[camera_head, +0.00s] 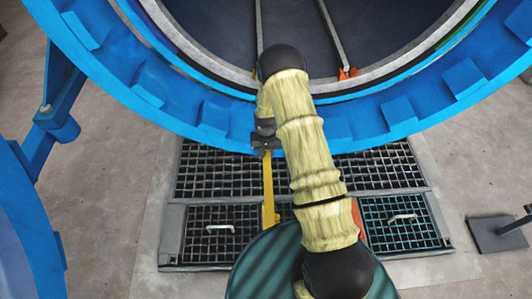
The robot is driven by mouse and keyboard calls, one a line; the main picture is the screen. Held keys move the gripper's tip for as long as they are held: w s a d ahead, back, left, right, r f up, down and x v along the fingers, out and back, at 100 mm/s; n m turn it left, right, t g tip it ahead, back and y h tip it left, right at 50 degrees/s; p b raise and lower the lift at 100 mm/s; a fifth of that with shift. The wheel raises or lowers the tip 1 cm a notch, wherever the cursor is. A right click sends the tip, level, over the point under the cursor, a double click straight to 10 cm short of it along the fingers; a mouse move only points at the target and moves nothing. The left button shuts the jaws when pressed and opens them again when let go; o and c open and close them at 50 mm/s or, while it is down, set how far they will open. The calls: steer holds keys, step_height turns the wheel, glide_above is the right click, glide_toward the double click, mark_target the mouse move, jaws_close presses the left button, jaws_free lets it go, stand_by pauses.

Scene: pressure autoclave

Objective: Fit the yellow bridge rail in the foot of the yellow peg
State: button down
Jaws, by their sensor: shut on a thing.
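My gripper (266,146) is shut on the yellow bridge rail (268,185), near the rail's upper end. The rail is a narrow yellow bar that points down the picture from my gripper, over the floor grating, with a wider piece at its lower end. Its upper end lies by the blue rim of the autoclave mouth. Whether the bridge rail touches anything at either end is unclear.
The blue autoclave ring (205,115) spans the top. An orange-red peg (347,73) stands at the right inner rail's end. An orange-red bar (358,218) shows partly behind my arm. Floor gratings (220,180) lie below. A dark stand (497,234) is at right.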

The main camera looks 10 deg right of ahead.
steer(key=shift+s+f+b, duration=0.1)
steer(key=shift+f+b, duration=0.25)
steer(key=shift+f, duration=0.3)
steer(key=shift+r, duration=0.25)
stand_by(0.5)
steer(key=shift+r+p, duration=1.05)
steer(key=shift+r, duration=0.1)
steer(key=shift+f, duration=0.15)
steer(key=shift+p, duration=0.45)
stand_by(2.2)
steer(key=shift+f+b, duration=0.8)
steer(key=shift+f, duration=0.45)
stand_by(0.7)
steer(key=shift+r, duration=0.2)
stand_by(0.3)
